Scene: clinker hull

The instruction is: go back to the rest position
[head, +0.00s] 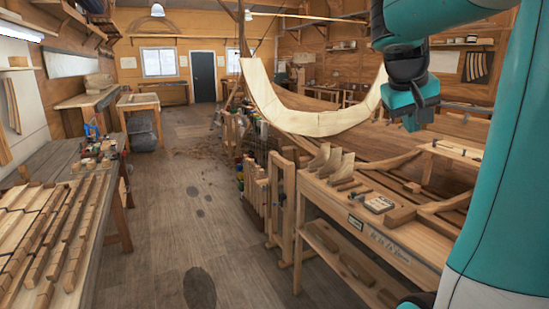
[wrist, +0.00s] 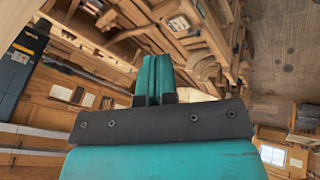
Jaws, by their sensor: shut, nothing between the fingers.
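My gripper (head: 416,118) hangs in the air at the upper right of the head view, above the right workbench and apart from it. It is teal with a dark wrist. In the wrist view my gripper (wrist: 153,75) shows its two teal fingers close together, with nothing between them. My teal and white arm fills the right edge of the head view.
A workbench (head: 425,262) with wooden parts stands at the right, below my gripper. A large curved pale wooden piece (head: 318,124) rises to its left. The left bench (head: 52,158) holds rows of wooden strips (head: 55,225). The floor (head: 185,180) between is mostly open.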

